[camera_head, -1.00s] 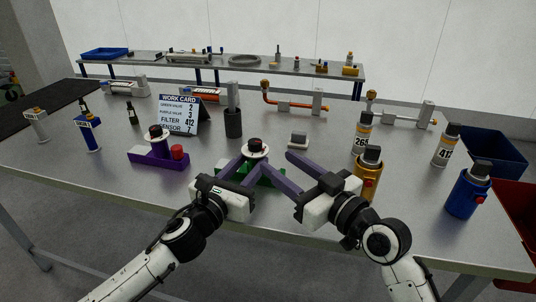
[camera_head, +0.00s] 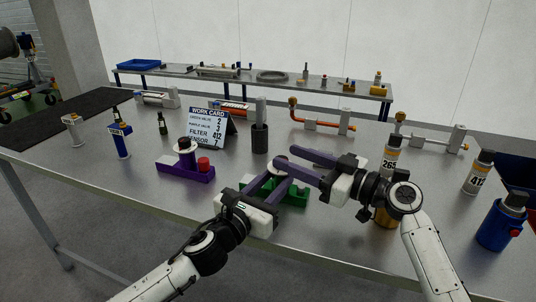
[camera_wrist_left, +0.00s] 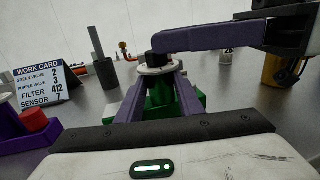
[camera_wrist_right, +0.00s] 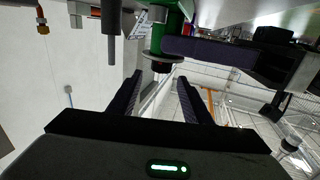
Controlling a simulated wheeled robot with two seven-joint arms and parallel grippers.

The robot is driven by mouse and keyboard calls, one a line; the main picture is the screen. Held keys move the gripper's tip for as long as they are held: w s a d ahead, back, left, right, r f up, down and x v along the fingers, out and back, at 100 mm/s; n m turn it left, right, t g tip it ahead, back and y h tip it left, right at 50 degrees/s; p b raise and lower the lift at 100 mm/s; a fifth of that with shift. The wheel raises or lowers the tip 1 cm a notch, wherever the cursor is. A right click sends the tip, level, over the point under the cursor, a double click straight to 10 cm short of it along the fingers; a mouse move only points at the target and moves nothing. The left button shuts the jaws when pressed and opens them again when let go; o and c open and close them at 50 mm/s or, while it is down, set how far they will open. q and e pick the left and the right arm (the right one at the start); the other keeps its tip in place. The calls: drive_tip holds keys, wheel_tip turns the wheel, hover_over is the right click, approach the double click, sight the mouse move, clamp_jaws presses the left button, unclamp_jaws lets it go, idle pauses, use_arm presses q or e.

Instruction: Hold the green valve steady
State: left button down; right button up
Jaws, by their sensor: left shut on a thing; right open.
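The green valve (camera_head: 298,194) stands on the table, with its green base showing beside my grippers. My left gripper (camera_head: 275,178) is shut on the valve's upright body from the near side. The left wrist view shows the green body (camera_wrist_left: 160,95) between its fingers, with a pale round flange and a dark knob on top. My right gripper (camera_head: 283,160) is open, coming from the right at the height of the knob. In the right wrist view the dark knob (camera_wrist_right: 161,67) appears between its fingertips; I cannot tell whether they touch it. The right fingers partly hide the valve top in the head view.
The purple valve (camera_head: 186,168) stands to the left. Behind are the work card (camera_head: 207,128) and a dark cylinder with a grey rod (camera_head: 260,138). Labelled bottles (camera_head: 390,157) and a blue canister (camera_head: 497,228) stand on the right. The front left table is clear.

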drive_tip(key=shift+w+a+f, duration=0.1)
drive_tip(key=shift+a+f, duration=0.1)
drive_tip(key=shift+f, duration=0.65)
drive_tip(key=x, duration=0.7)
drive_tip(key=c, duration=1.1)
drive_tip(key=shift+w+m+t+h, duration=0.15)
drive_tip(key=shift+m+t+h, duration=0.45)
drive_tip(key=shift+t, duration=0.1)
drive_tip(key=shift+w+d+m+t+h, duration=0.15)
drive_tip(key=shift+m+t+h, duration=0.45)
drive_tip(key=shift+h, duration=0.15)
drive_tip(key=shift+w+d+m+t+h, duration=0.1)
drive_tip(key=shift+d+m+t+h, duration=0.1)
drive_tip(key=shift+m+t+h, duration=0.45)
drive_tip(key=shift+w+d+m+t+h, duration=0.15)
drive_tip(key=shift+m+t+h, duration=0.4)
drive_tip(key=shift+h, duration=0.25)
drive_tip(key=o, duration=1.1)
drive_tip(key=shift+d, duration=0.15)
